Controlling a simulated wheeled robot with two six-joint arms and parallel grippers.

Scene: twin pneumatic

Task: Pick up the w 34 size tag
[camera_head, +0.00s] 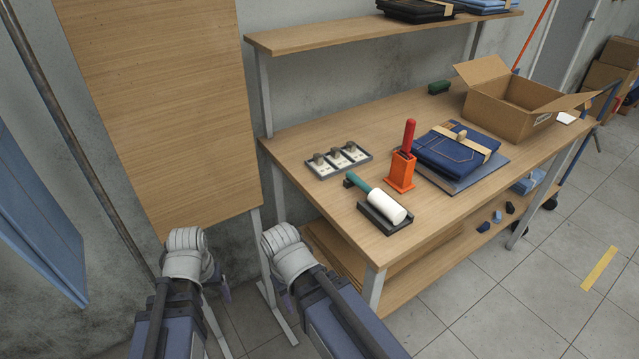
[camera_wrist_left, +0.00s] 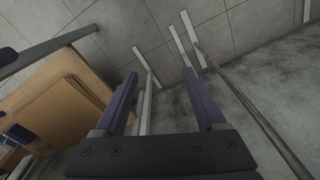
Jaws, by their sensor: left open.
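A dark tray (camera_head: 312,171) on the workbench holds three pale size tags (camera_head: 338,158) in a row, each with a brownish knob. Their print is too small to read, so I cannot tell which is w 34. My left gripper (camera_head: 222,288) points down in front of the bench, well away from the tags and mostly hidden by its wrist. In the left wrist view my left gripper (camera_wrist_left: 160,76) is open and empty, its purple fingers apart over the floor. My right gripper (camera_head: 284,300) hangs beside it, mostly hidden behind its arm; its jaws cannot be made out.
On the bench (camera_head: 300,208) are a white roller (camera_head: 381,205), an orange holder (camera_head: 401,172) with a red handle, folded jeans (camera_head: 440,152) and an open cardboard box (camera_head: 500,110). A shelf (camera_head: 370,34) overhangs the back. A wooden panel (camera_head: 160,100) stands at left.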

